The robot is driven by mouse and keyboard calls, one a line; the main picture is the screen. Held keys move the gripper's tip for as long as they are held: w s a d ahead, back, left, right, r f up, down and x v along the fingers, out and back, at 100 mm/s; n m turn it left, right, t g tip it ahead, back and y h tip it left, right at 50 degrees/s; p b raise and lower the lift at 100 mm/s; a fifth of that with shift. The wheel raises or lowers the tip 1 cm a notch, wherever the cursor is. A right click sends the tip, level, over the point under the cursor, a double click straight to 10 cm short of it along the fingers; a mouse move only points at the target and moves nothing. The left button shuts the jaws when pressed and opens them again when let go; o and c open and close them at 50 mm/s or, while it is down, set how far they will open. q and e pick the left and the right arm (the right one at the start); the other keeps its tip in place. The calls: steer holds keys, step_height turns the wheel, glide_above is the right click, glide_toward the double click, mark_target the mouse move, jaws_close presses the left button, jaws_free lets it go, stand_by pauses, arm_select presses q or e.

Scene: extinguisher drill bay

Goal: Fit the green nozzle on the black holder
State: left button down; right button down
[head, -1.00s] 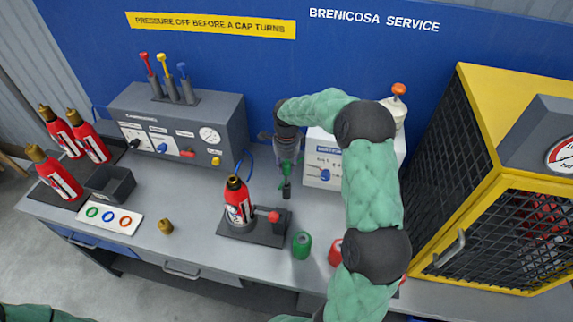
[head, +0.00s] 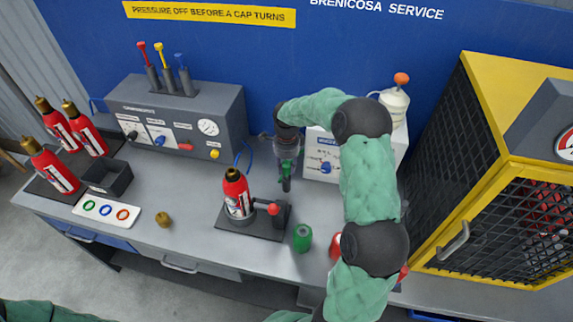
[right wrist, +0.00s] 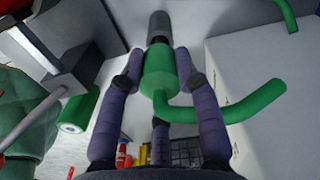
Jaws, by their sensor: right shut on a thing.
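The green nozzle (head: 286,168), with a curved side arm, is held in my right gripper (head: 287,160) above the bench, left of the white box. In the right wrist view the fingers (right wrist: 160,85) close around the green nozzle body (right wrist: 158,72), and its curved arm sticks out to the right. A dark upright piece (head: 286,185), which looks like the black holder, is directly below the nozzle. It shows as a dark grey cylinder (right wrist: 158,24) in line with the nozzle's far end. I cannot tell whether the nozzle is seated on it. My left gripper is out of view.
A red extinguisher (head: 237,195) stands in a dark fixture (head: 240,220) to the left. A green can (head: 302,238) stands nearer the front. The white box (head: 322,165) is close on the right. A yellow mesh cabinet (head: 490,180) stands far right.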

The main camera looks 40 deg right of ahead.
steer(key=shift+f+b, duration=0.9)
steer(key=shift+f, duration=0.5)
steer(key=c, duration=0.8)
jaws_free()
steer(key=shift+r, duration=0.1)
step_height(320, 180, up, 12)
steer(key=shift+f, duration=0.1)
